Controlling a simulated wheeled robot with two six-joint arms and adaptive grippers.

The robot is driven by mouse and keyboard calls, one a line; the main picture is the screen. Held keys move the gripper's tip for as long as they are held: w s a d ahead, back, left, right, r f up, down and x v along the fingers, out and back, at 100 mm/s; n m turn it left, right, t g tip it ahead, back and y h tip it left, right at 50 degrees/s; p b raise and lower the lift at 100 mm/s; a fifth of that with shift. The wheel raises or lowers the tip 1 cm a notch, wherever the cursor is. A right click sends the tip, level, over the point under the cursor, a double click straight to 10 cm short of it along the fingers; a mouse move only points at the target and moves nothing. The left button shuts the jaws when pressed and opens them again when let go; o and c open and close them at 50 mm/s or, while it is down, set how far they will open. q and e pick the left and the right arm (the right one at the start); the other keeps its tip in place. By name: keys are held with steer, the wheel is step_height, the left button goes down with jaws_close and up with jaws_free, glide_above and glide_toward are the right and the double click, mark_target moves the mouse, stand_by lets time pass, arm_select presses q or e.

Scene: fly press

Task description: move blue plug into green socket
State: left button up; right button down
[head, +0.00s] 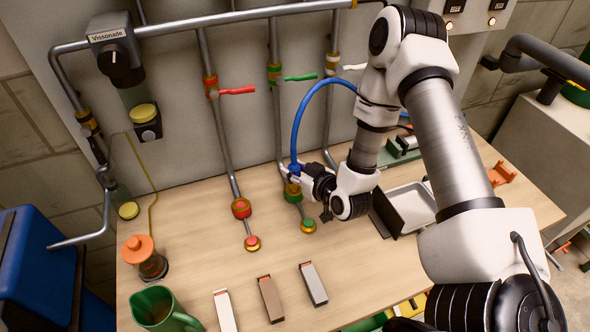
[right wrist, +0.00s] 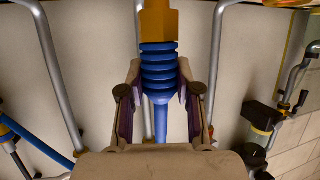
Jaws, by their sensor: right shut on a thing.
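The blue plug (head: 294,169) is at the end of a blue hose (head: 303,105) and sits right above the green socket (head: 293,190) on the pipe. My right gripper (head: 291,174) is shut on the plug. In the right wrist view, the ribbed blue plug (right wrist: 159,66) is between the two fingers of the gripper (right wrist: 159,82), and its end meets a brass-coloured fitting (right wrist: 159,20). I cannot tell how deep the plug sits in it. My left gripper is not in view.
A red socket (head: 241,208) is on the pipe to the left. Red (head: 237,91) and green (head: 300,77) valve levers are above. A grey tray (head: 408,207) is right of the gripper. Several small blocks, a green jug (head: 160,311) and an orange-topped jar (head: 140,250) stand in front.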

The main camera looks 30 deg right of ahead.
steer(key=shift+f+b, duration=0.5)
steer(key=shift+f, duration=0.1)
stand_by(0.3)
steer(key=c, duration=0.7)
jaws_free()
steer(key=o, duration=0.4)
